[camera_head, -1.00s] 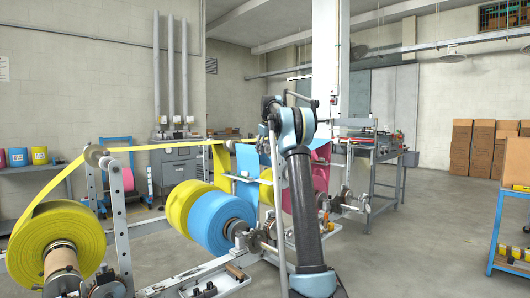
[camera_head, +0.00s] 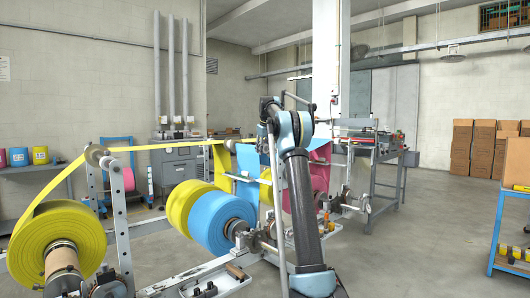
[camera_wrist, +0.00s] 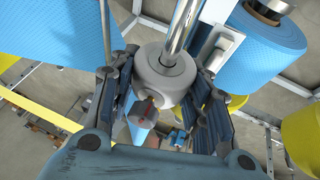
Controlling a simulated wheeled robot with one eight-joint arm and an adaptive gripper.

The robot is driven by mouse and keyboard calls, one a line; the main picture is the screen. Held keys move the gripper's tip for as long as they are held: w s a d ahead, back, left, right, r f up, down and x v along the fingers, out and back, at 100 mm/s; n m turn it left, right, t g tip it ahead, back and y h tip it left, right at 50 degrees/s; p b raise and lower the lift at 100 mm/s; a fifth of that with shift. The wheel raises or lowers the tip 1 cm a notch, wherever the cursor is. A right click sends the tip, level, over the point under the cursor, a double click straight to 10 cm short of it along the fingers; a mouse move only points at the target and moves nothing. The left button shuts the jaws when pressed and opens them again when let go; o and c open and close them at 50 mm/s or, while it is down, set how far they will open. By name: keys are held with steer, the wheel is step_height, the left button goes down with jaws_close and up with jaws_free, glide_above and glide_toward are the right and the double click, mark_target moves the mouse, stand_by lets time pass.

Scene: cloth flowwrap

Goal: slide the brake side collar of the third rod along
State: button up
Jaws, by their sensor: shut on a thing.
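In the wrist view a grey round collar (camera_wrist: 165,78) sits around a shiny metal rod (camera_wrist: 184,28). My gripper (camera_wrist: 166,90) has its two dark fingers pressed on the left and right sides of the collar. A dark knob with a red mark (camera_wrist: 142,112) sticks out of the collar toward my palm. A blue roll (camera_wrist: 262,48) lies at the upper right and blue web (camera_wrist: 62,30) at the upper left. In the head view my arm stands in front of the rods, and the gripper and the held collar cannot be made out there.
In the head view a large yellow roll (camera_head: 58,240) stands at the left, and a blue roll (camera_head: 220,222) beside a yellow one (camera_head: 185,205) at the centre. Grey frame posts (camera_head: 119,210) rise nearby. Open floor (camera_head: 420,240) lies to the right.

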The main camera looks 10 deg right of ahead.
steer(key=shift+w+a, duration=0.3)
steer(key=shift+w, duration=0.2)
steer(key=shift+w+a, duration=0.25)
steer(key=shift+w, duration=0.25)
steer(key=o, duration=1.5)
steer(key=shift+o, duration=0.2)
steer(key=v, duration=1.2)
